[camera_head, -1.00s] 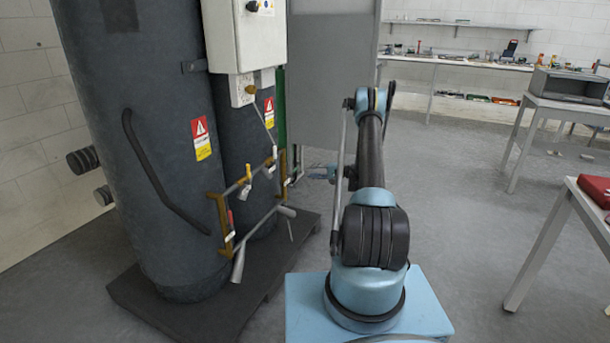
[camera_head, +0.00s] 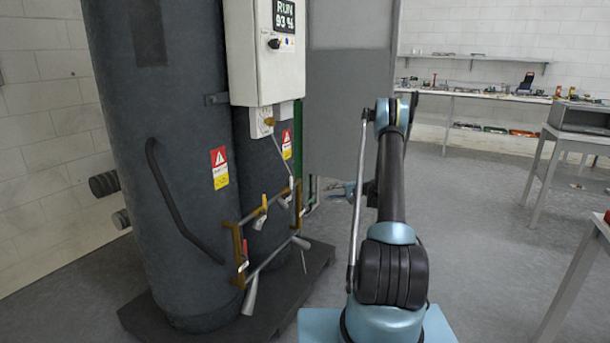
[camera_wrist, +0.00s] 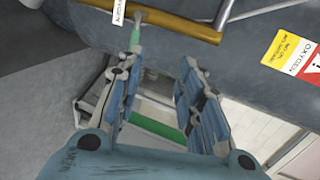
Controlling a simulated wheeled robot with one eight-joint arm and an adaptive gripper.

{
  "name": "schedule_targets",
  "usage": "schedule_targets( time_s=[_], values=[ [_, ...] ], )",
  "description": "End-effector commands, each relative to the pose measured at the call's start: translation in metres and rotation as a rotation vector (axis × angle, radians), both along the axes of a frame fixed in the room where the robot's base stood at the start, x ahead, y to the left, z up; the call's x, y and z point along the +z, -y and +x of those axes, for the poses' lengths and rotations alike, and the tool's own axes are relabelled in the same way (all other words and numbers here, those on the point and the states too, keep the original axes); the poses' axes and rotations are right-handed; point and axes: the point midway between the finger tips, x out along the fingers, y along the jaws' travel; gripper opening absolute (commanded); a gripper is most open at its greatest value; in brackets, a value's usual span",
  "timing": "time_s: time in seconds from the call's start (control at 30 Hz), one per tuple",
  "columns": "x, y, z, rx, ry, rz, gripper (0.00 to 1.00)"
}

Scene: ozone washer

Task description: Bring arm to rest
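My arm (camera_head: 390,185) stands raised and folded on its light blue base, to the right of the dark tanks. My gripper (camera_head: 337,190) points left toward the pipework beside the tanks, and looks small and partly blurred against the grey panel. In the wrist view my gripper (camera_wrist: 160,62) has its two fingers spread wide, with nothing held between them. A yellow-brown pipe (camera_wrist: 175,25) runs beyond the fingertips. A small green and grey valve part (camera_wrist: 136,38) shows by the left fingertip; I cannot tell whether they touch.
The large dark tank (camera_head: 170,200) stands on a dark pallet at left. Its white control box (camera_head: 265,60) reads "RUN 93 %". Brass-coloured pipework with valve handles (camera_head: 262,212) sticks out in front. A grey panel (camera_head: 350,110) stands behind my arm. Open floor (camera_head: 470,230) lies right, before tables.

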Motion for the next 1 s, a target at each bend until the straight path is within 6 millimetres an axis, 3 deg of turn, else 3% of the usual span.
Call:
schedule_targets(
  time_s=[0.1,0.47,1.0],
  values=[
    [0.030,-0.007,-0.011,0.013,-0.010,-0.049,0.34],
    [0.106,-0.023,-0.058,0.050,-0.034,-0.201,0.34],
    [0.192,-0.040,-0.165,0.107,-0.066,-0.426,0.34]
  ],
)
